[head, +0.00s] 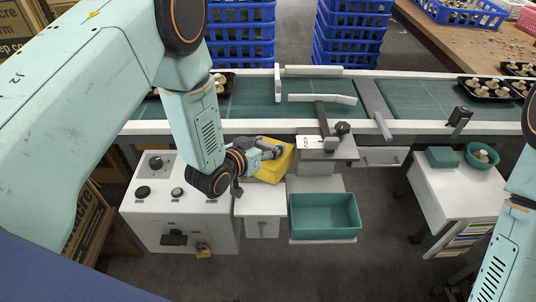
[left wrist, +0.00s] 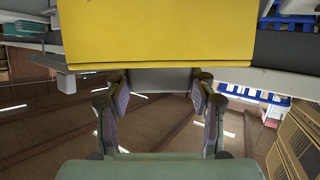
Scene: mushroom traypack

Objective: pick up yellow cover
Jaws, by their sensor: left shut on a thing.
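The yellow cover (head: 276,166) is a flat, boxy piece held tilted in front of the conveyor, above a small white cabinet (head: 261,207). My left gripper (head: 270,151) is shut on the cover at its upper edge. In the left wrist view the yellow cover (left wrist: 158,36) fills the top middle, beyond the gripper fingers (left wrist: 160,84). The fingers stand apart on either side, and the cover hides where they touch it. My right gripper is not in view; only part of my right arm shows at the right edge.
The green conveyor (head: 425,98) with white rails runs behind. A grey control box (head: 178,225) stands left, an empty teal bin (head: 324,216) right of the cover. A white side table (head: 458,190) holds a teal bowl (head: 482,157). Blue crates (head: 240,45) stand behind.

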